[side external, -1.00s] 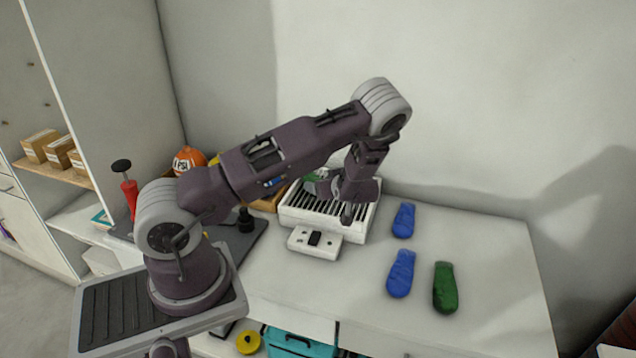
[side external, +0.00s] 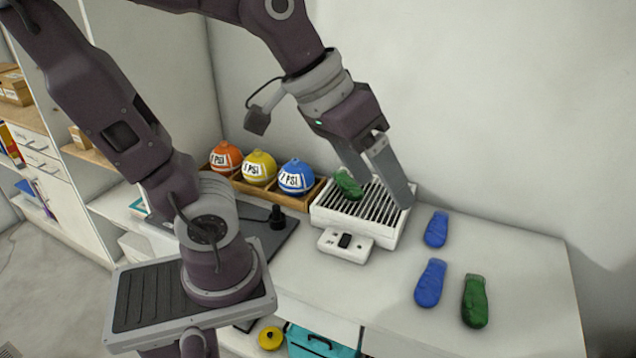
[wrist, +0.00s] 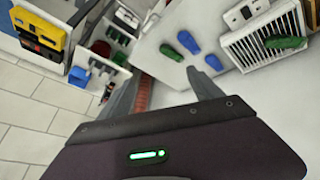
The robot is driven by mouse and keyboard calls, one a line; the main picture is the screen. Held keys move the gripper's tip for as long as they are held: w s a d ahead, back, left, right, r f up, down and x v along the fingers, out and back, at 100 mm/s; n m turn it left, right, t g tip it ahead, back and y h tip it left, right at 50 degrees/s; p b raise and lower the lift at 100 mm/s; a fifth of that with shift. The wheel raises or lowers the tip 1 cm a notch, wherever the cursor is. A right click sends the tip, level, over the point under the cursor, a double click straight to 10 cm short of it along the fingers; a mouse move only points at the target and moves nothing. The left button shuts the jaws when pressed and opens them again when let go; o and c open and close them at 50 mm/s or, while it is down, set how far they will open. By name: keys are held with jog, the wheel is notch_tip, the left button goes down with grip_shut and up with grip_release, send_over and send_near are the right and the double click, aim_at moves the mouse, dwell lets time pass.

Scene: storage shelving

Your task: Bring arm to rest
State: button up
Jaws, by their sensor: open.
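My gripper (side external: 380,180) is open, its two grey fingers apart and pointing down in front of the white slatted tray (side external: 408,228). In the side view its fingers overlap the tray's back right part. A green object (side external: 348,184) lies on the slats beside the left finger; I see nothing held. In the wrist view the open fingers (wrist: 160,95) have no object between them, and the tray (wrist: 262,52) with the green object (wrist: 285,42) is at the upper right. My arm is raised and bent above the table.
Two blue objects (side external: 436,229) (side external: 430,283) and another green one (side external: 475,301) lie on the white table (side external: 525,270) to the right. Orange (side external: 226,156), yellow (side external: 259,167) and blue (side external: 295,177) balls labelled PSI sit in a wooden tray behind. Shelving (side external: 80,200) stands at left.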

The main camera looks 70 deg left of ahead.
jog(key=s+a+f+m+y, duration=0.1)
jog(key=s+a, duration=0.1)
jog(key=s, duration=0.5)
jog(key=shift+s+a+m+y, duration=0.2)
jog(key=shift+s+m+y, duration=0.05)
jog(key=shift+m+y, duration=0.15)
